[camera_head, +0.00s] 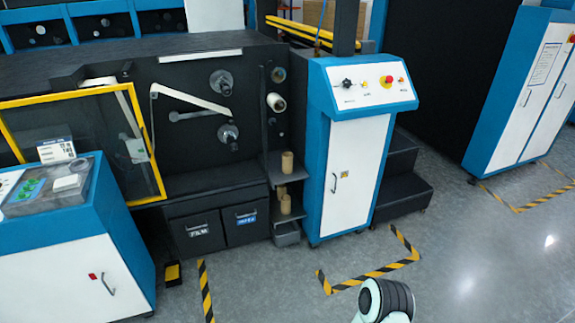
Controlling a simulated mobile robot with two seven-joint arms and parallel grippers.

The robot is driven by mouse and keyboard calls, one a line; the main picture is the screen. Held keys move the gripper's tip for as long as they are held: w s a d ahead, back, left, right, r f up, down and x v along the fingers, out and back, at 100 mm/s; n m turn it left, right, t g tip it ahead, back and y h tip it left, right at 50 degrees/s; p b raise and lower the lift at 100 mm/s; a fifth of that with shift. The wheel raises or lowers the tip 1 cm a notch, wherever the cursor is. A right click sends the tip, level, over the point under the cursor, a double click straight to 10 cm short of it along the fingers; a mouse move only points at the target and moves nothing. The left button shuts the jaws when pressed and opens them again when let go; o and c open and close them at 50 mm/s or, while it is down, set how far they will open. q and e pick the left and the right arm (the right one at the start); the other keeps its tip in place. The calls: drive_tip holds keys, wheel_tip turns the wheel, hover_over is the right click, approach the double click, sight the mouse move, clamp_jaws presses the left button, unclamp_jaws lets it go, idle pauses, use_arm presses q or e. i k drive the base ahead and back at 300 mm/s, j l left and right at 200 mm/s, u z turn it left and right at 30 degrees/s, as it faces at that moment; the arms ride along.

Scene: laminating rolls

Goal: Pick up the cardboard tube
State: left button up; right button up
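A brown cardboard tube (287,162) stands upright on the upper small black shelf at the right end of the laminating machine. On the lower shelf, more brown tubes show, one of them standing upright (285,205) and another partly behind it. Neither of my grippers is in view. Only a dark ribbed and white part, which looks like one of my arm links, shows at the bottom edge, well away from the tubes.
A blue and white control cabinet (348,170) stands just right of the shelves. Two black bins (220,232) sit left of them, and a grey bin (286,235) below. A white roll (276,102) is above. Striped tape marks the open grey floor (265,285) in front.

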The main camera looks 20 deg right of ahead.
sight(287, 163)
drive_tip(key=i+l, duration=0.15)
drive_tip(key=i, duration=0.25)
drive_tip(key=i+l, duration=0.15)
drive_tip(key=i, duration=0.3)
drive_tip(key=i+l+z, duration=0.1)
drive_tip(key=i, duration=0.3)
